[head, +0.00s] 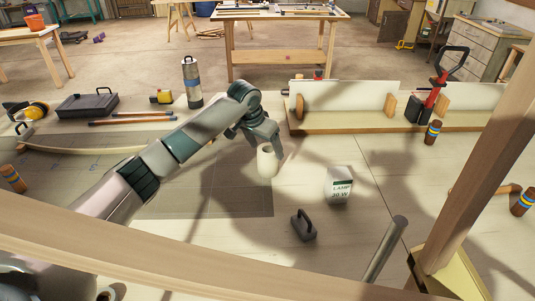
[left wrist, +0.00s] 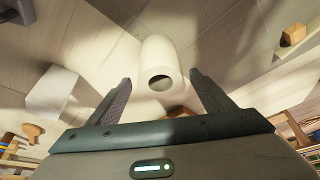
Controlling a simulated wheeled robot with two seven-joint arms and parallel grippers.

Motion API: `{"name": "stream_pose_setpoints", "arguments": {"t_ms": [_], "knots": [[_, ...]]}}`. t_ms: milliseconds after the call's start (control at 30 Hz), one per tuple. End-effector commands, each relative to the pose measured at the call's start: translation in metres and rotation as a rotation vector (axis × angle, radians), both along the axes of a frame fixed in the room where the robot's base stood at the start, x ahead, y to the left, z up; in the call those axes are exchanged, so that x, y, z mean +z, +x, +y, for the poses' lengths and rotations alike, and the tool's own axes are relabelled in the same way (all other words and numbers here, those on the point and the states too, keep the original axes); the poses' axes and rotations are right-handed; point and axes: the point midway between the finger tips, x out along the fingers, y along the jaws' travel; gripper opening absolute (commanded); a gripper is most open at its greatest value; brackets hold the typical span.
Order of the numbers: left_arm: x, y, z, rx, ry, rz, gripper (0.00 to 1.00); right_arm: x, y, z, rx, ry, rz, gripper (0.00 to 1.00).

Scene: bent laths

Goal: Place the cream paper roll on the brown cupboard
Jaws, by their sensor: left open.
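My left gripper (head: 264,136) is open at the roll's upper end. In the left wrist view its two fingers (left wrist: 158,80) lie either side of the roll, with visible gaps. A brown cupboard (head: 394,27) stands on the floor far back right, partly hidden by other furniture. My right gripper is not in view.
A white lamp box (head: 339,186) and a dark handled block (head: 303,225) stand right of the roll. A wooden fixture with white panels (head: 350,97) lies behind. A grey bottle (head: 192,83) and dark case (head: 88,104) are left. Wooden beams cross the foreground.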

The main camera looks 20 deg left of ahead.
Motion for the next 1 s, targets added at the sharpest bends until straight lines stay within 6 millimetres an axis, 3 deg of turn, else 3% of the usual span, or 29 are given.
{"name": "stream_pose_setpoints", "arguments": {"t_ms": [200,433,1000], "knots": [[0.036,-0.014,0.004,-0.001,0.0,-0.005,0.75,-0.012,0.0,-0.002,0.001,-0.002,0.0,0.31],[0.065,-0.025,0.007,-0.001,0.001,-0.002,0.75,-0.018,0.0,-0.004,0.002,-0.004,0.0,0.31],[0.075,-0.029,0.008,0.0,0.0,0.0,0.75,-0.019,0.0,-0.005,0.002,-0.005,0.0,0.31]]}}
